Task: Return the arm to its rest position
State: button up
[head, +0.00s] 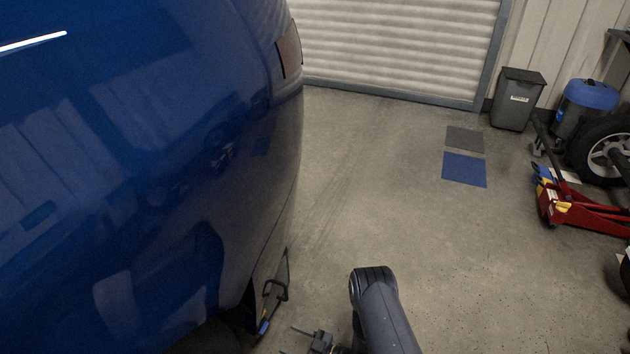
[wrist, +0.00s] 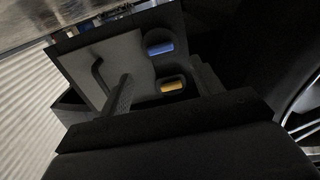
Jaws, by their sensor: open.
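My arm (head: 378,305) rises at the bottom middle of the head view, with part of my gripper (head: 312,336) at the lower edge beside the car. In the wrist view my gripper (wrist: 163,88) is open, its two dark fingers apart with nothing held between them. Beyond the fingers is a dark holder with a grey panel (wrist: 130,58), a black bent handle (wrist: 100,76), a blue piece (wrist: 160,48) and a yellow piece (wrist: 171,86) in round slots. A black handle (head: 275,290) and a small blue piece (head: 263,327) also show in the head view.
A blue car (head: 130,180) fills the left, close to my arm. Grey (head: 465,138) and blue (head: 464,169) squares lie on the floor. A bin (head: 518,100), blue-topped drum (head: 585,100), wheel (head: 605,150) and red jack (head: 580,208) stand right. The middle floor is clear.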

jog(key=w+a+m+b, duration=0.2)
jog(key=a+m, duration=0.4)
jog(key=m, duration=1.2)
jog(key=shift+w+a+b, duration=0.3)
jog(key=shift+w, duration=0.05)
dwell(1.0)
